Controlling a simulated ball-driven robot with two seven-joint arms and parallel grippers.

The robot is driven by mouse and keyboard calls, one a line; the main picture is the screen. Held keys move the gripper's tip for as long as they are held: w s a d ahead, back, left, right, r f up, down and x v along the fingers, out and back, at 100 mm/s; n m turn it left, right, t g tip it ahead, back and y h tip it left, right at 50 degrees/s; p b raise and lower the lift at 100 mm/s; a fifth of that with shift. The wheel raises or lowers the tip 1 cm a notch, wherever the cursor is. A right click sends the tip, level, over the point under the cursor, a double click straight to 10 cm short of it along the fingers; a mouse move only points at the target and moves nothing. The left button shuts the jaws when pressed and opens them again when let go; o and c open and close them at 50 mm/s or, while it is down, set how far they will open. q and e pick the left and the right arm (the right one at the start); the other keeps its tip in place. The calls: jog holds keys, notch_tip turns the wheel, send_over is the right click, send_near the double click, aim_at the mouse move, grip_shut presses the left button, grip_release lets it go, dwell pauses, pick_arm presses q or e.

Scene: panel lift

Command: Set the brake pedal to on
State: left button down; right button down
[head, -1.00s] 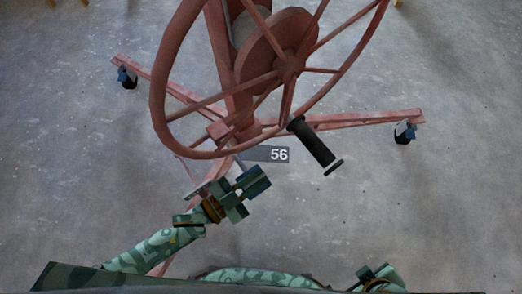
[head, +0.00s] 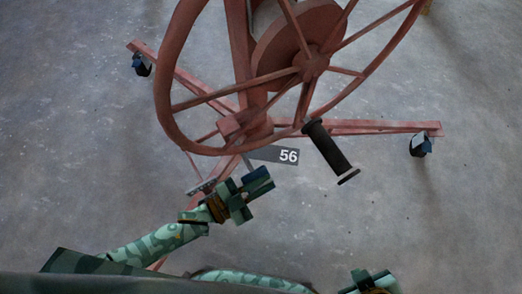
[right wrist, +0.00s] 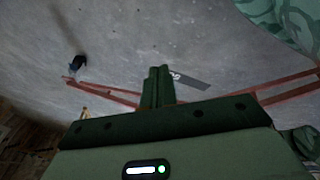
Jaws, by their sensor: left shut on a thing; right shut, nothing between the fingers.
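The red panel lift stands ahead, with its large wheel (head: 311,66) and black crank handle (head: 330,150). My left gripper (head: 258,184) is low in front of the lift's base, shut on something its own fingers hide. A thin grey rod (head: 248,164) runs down from the base to the gripper. A small grey metal plate (head: 201,187) sits just left of the gripper; I cannot tell which part is the brake pedal or its setting. My right gripper (head: 372,281) is at the bottom edge; in the right wrist view its fingers (right wrist: 158,86) are shut and empty.
The lift's red legs spread left (head: 180,80) and right (head: 385,127), each ending in a caster (head: 421,145). A grey plate marked 56 (head: 276,154) is by the base. The concrete floor (head: 440,230) at the right is clear.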

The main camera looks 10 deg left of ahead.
pick_arm(q)
jog(key=c, duration=1.5)
grip_release()
jog(key=shift+f, duration=0.3)
jog(key=shift+r, duration=0.1)
jog(key=shift+a+r, duration=0.1)
